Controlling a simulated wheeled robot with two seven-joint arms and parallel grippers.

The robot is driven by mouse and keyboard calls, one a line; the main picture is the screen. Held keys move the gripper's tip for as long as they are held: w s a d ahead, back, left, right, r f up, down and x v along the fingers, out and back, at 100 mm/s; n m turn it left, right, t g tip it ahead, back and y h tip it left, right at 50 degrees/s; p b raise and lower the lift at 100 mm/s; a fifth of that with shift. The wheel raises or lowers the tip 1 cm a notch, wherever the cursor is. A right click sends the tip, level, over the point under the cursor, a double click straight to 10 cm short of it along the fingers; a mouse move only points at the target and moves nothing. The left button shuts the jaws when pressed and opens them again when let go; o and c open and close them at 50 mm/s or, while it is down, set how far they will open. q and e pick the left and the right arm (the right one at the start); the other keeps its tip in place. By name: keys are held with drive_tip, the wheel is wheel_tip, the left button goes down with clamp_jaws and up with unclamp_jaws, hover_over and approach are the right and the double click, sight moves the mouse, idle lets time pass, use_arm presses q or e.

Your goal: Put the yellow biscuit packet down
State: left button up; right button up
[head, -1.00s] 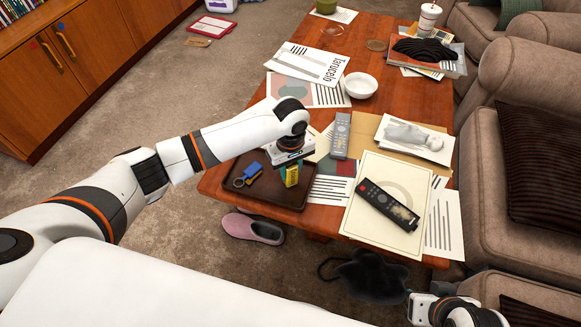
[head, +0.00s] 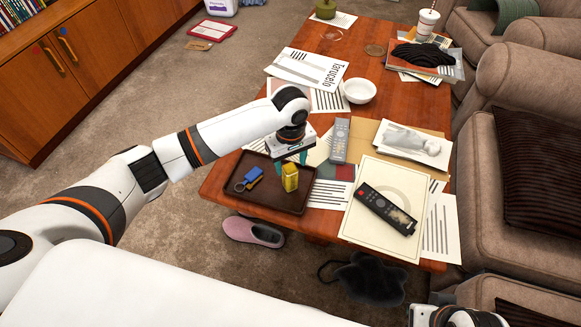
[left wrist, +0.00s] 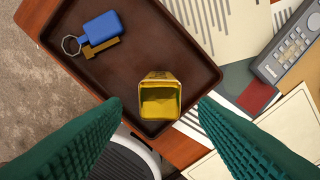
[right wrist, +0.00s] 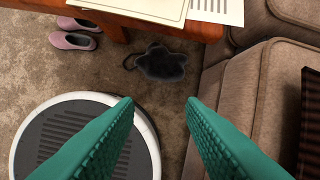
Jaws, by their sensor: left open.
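The yellow biscuit packet (head: 290,177) stands upright in the brown tray (head: 262,203), near its right side. In the left wrist view the packet (left wrist: 160,98) shows from above, between and beyond the fingertips, touching neither. My left gripper (head: 291,156) is open and empty, above and just behind the packet; its green fingers (left wrist: 160,105) are wide apart in the left wrist view. My right gripper (right wrist: 160,103) is open and empty, low beyond the table's near edge over the floor. Only part of the right arm shows in the head view.
A blue key fob (head: 254,173) with a ring lies in the tray left of the packet. Remotes (head: 386,208) (head: 340,140), papers and a white bowl (head: 359,90) crowd the table.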

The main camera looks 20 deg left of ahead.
use_arm(q)
wheel_tip(320, 180, up, 6)
drive_tip(key=shift+r+p, duration=0.1)
drive_tip(key=shift+p, duration=0.6)
drive_tip(key=shift+r, duration=0.3)
drive_tip(key=s+d+f+m+t+h, duration=0.1)
drive_tip(key=s+d+f+m, duration=0.2)
drive_tip(key=s+f, duration=0.15)
drive_tip(key=s+d+f+m+h, duration=0.2)
drive_tip(key=s+f+m, duration=0.15)
drive_tip(key=s, duration=0.25)
drive_tip(key=s+a+f+m+t+y, duration=0.2)
drive_tip(key=s+a+f+m, duration=0.1)
drive_tip(key=s+a, duration=0.7)
drive_tip(key=s+m, duration=0.1)
drive_tip(key=s, duration=0.3)
drive_tip(key=shift+a+f+y, duration=0.35)
drive_tip(key=shift+f+y, duration=0.05)
use_arm(e)
drive_tip(key=x, duration=0.4)
drive_tip(key=shift+w+f, duration=0.1)
drive_tip(key=shift+f, duration=0.2)
drive_tip(key=shift+a, duration=0.1)
